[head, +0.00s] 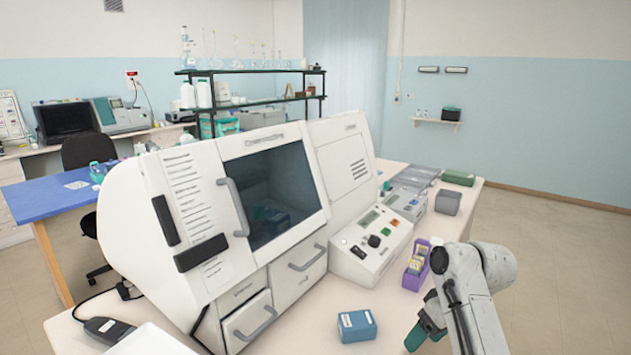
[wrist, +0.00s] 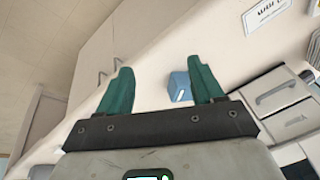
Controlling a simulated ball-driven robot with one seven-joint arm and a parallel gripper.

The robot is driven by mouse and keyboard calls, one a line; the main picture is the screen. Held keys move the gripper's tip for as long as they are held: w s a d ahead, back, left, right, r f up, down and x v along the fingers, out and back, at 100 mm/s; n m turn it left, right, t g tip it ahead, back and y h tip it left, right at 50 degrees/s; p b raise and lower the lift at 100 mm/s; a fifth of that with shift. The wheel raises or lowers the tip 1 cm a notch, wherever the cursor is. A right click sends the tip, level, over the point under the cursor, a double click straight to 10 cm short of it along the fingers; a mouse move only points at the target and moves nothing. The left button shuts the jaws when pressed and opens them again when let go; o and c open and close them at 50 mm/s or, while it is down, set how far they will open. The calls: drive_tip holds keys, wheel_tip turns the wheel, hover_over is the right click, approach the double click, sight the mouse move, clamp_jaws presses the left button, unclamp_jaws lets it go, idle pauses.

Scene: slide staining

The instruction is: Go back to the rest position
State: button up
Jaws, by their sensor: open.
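My gripper (head: 426,333) is at the lower right of the head view, over the front part of the white bench. Its green fingers also show in the wrist view (wrist: 158,90), spread apart with nothing between them. A blue box (head: 357,325) stands on the bench to the left of my gripper in the head view. In the wrist view the blue box (wrist: 180,86) appears beside the right finger, farther off and partly hidden by it. The gripper does not hold it.
A large white staining machine (head: 225,290) with a dark window fills the bench's left and middle. A control panel (head: 371,243), a purple slide rack (head: 416,266) and a grey box (head: 448,202) stand to the right. A blue table (head: 55,200) is behind at left. Open floor lies right.

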drive_tip(key=s+f+m+h, duration=0.1)
drive_tip(key=s+f+m, duration=0.2)
drive_tip(key=s+f, duration=1.45)
drive_tip(key=s+d+m+h+b, duration=0.1)
drive_tip(key=s+d, duration=0.1)
drive_tip(key=s, duration=1)
drive_tip(key=s+d+m+h, duration=0.1)
drive_tip(key=s+d+m, duration=0.1)
drive_tip(key=s, duration=1)
drive_tip(key=shift+s+d+f+g+h+b, duration=0.2)
drive_tip(key=shift+s+d+g+h+b, duration=0.1)
drive_tip(key=shift+d+g+b, duration=0.1)
